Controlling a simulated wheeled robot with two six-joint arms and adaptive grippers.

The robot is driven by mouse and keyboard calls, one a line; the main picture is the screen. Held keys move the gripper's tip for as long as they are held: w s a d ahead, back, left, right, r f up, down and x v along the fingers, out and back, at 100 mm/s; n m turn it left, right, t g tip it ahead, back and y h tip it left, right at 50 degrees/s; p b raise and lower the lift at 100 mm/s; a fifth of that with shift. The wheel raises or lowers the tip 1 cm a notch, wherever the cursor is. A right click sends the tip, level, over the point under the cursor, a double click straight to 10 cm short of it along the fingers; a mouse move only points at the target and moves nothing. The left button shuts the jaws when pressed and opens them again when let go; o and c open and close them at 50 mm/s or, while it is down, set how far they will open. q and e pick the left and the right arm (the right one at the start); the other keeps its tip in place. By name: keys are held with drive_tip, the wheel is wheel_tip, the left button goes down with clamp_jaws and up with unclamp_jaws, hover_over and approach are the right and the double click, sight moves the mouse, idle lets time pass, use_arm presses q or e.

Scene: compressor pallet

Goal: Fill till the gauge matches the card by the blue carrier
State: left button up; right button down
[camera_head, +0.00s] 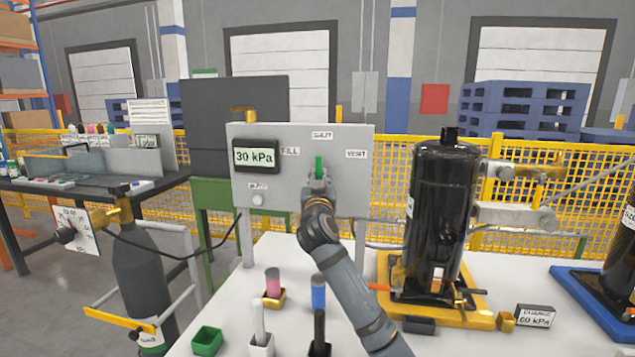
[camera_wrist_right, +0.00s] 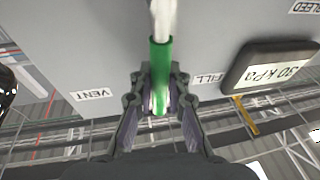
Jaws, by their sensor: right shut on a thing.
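The grey panel (camera_head: 275,135) carries a gauge (camera_head: 256,156) reading 30 kPa, with FILL, SHUT and VENT labels around a green-handled lever (camera_head: 319,165). The lever points up toward SHUT. My right gripper (camera_head: 317,186) is at the lever; in the right wrist view its fingers (camera_wrist_right: 158,100) are shut around the green handle (camera_wrist_right: 160,62). The gauge also shows there (camera_wrist_right: 268,70). A card (camera_head: 535,317) that appears to read 60 kPa stands left of the blue carrier (camera_head: 590,308), which holds a black cylinder (camera_head: 622,255) cut by the picture edge. My left gripper is not in view.
A black tank (camera_head: 440,210) stands on a yellow carrier (camera_head: 480,317) right of my right arm. Colored markers and a green cup (camera_head: 207,341) stand at the front left of the table. A gas bottle (camera_head: 145,265) is further left. Yellow fencing (camera_head: 395,175) runs behind.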

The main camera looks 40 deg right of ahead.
drive_tip(key=c, duration=1.3)
unclamp_jaws()
drive_tip(key=v, duration=1.2)
